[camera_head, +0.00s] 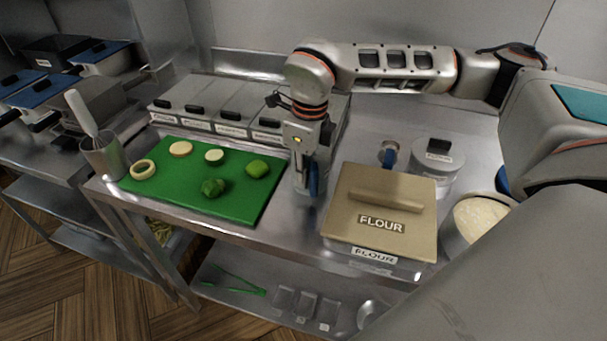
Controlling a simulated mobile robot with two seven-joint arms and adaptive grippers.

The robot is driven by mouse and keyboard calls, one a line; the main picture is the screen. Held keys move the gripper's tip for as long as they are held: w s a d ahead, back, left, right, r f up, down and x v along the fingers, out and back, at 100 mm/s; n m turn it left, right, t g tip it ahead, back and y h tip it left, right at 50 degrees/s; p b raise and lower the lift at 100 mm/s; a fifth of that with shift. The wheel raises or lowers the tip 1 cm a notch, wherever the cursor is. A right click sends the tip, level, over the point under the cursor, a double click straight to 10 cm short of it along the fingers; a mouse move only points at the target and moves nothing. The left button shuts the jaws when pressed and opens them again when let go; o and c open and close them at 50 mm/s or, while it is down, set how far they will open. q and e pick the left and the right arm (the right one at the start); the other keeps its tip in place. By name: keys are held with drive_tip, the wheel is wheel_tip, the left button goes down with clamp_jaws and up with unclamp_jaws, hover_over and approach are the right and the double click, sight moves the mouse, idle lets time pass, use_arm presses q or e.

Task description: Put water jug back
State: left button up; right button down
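A steel jug (301,182) with a blue handle, which looks like the water jug, is between the green cutting board and the flour box in the head view. My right gripper (306,158) points down over it, at its top and handle. The fingertips are hidden against the jug and handle, so I cannot tell whether they are closed on it. I also cannot tell whether the jug's base touches the counter. My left gripper is not in view.
The green board (240,203) with vegetable pieces lies left. A flour box (345,222), a labelled lidded pot (438,165) and a blue-handled steel item (389,153) are right. Labelled lidded containers (200,90) line the back. A utensil cup (104,160) stands at the left edge.

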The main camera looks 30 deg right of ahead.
drive_tip(key=c, duration=2.3)
unclamp_jaws()
drive_tip(key=r, duration=1.2)
drive_tip(key=shift+s+d+r, duration=0.1)
drive_tip(key=shift+s+d, duration=0.1)
drive_tip(key=shift+s, duration=0.15)
